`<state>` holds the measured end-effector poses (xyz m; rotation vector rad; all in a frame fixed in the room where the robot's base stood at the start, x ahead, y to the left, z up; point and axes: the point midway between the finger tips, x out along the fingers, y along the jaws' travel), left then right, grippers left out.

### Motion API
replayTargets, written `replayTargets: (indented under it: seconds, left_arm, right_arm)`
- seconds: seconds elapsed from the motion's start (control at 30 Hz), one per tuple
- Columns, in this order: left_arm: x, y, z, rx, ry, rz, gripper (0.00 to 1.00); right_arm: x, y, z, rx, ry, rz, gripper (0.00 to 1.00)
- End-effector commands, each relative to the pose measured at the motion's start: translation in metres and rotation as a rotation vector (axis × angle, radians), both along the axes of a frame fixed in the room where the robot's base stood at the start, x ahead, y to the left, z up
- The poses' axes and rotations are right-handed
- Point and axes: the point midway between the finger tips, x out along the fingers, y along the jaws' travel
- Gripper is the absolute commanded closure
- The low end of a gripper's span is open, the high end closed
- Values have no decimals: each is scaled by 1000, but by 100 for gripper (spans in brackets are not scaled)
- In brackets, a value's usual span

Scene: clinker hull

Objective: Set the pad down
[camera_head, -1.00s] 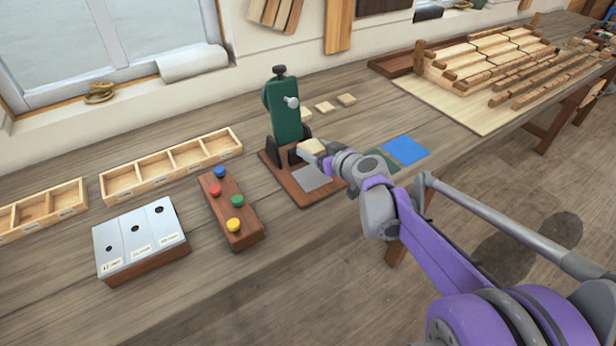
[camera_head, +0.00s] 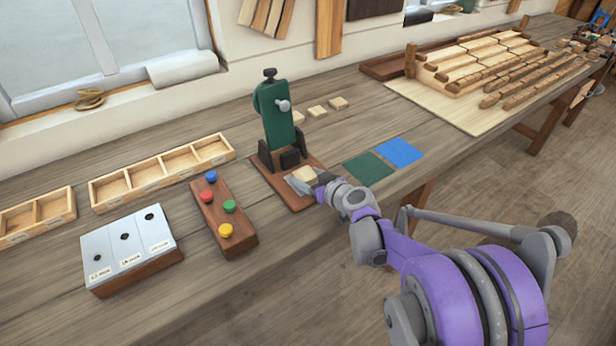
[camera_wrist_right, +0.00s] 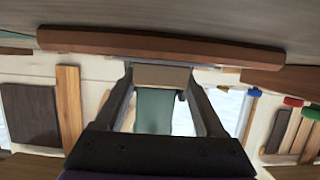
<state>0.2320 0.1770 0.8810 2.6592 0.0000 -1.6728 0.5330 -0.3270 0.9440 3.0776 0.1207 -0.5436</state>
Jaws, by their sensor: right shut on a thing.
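My right gripper (camera_head: 312,178) is shut on a pale wooden pad (camera_head: 305,173). The pad is over the front part of the brown base of the green press (camera_head: 277,118), in front of the press's black foot. It partly covers the grey metal plate (camera_head: 293,186) on the base; I cannot tell whether it touches it. In the right wrist view the pad (camera_wrist_right: 161,77) sits between the two fingertips, with the green press behind it. My left gripper is not in view.
Several small pale blocks (camera_head: 317,111) lie behind the press. A dark green mat (camera_head: 368,168) and a blue mat (camera_head: 400,152) lie to the right. To the left stand a peg board with coloured knobs (camera_head: 222,215), a metal-topped block (camera_head: 128,243) and wooden trays (camera_head: 165,170).

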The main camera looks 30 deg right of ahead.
Motion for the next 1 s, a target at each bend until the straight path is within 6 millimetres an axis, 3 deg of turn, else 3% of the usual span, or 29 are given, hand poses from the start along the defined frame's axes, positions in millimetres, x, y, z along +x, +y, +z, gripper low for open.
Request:
replayTargets:
  seconds: [0.03, 0.17, 0.47, 0.57, 1.0]
  left_arm:
    - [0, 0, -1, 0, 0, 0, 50]
    - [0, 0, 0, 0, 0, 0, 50]
    - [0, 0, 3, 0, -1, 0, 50]
    - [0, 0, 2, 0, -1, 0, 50]
    - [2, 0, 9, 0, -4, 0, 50]
  right_arm:
    - [0, 0, -1, 0, 0, 0, 23]
    - [0, 0, -1, 0, 0, 0, 0]
    - [0, 0, 4, 0, 0, 0, 0]
    - [-11, -1, 7, -1, 0, -2, 0]
    - [-93, -8, 37, 0, 0, -3, 0]
